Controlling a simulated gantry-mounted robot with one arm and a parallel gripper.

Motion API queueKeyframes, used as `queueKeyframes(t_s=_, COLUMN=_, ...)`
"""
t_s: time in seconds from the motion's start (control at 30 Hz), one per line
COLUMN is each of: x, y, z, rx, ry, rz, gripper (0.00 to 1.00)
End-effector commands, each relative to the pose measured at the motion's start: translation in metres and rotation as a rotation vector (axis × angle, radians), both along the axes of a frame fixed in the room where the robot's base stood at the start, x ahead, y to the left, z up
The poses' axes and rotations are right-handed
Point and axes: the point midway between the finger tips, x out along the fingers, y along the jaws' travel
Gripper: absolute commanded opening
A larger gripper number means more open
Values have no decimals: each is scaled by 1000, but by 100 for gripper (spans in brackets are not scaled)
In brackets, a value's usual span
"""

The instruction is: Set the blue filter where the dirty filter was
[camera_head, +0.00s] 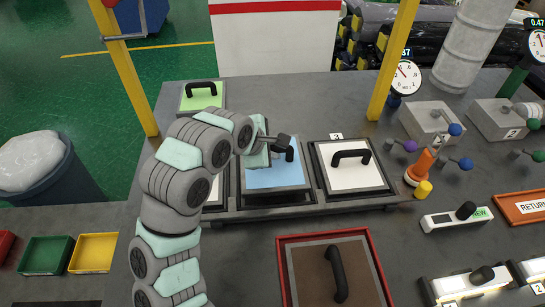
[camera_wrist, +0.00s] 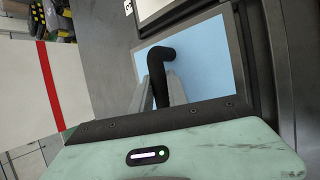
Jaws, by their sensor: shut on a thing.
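The blue filter (camera_head: 268,178) is a light blue panel with a grey border and a black handle. It lies in or just over the middle bay of a dark rack (camera_head: 300,211); whether it sits fully down I cannot tell. My gripper (camera_head: 284,150) is shut on its handle. The wrist view shows the fingers around the black handle (camera_wrist: 157,62) and the blue panel (camera_wrist: 205,55) behind. A brown, dirty-looking filter (camera_head: 313,271) with a black handle lies in a red-rimmed tray (camera_head: 374,250) in front of the rack.
A white filter (camera_head: 340,177) fills the right bay, marked 3. My arm mostly hides the left bay, where a white panel edge shows. A green filter (camera_head: 201,99) lies behind left. A yellow post (camera_head: 393,60), gauges and valve knobs stand right.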

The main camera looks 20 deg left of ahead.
Motion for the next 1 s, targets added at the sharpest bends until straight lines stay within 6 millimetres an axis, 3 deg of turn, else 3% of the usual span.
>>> queueKeyframes(t_s=0.17, x=0, y=0, z=-10, rx=0, ry=-2, rz=1, gripper=0)
queueKeyframes(t_s=0.37, x=-1, y=-1, z=-36, rx=-2, ry=2, rz=0, gripper=0)
queueKeyframes(t_s=0.77, x=0, y=0, z=-42, rx=0, ry=-2, rz=0, gripper=0)
queueKeyframes(t_s=0.8, x=0, y=0, z=-40, rx=0, ry=-2, rz=0, gripper=23)
queueKeyframes(t_s=1.0, x=0, y=0, z=-40, rx=0, ry=-1, rz=0, gripper=39)
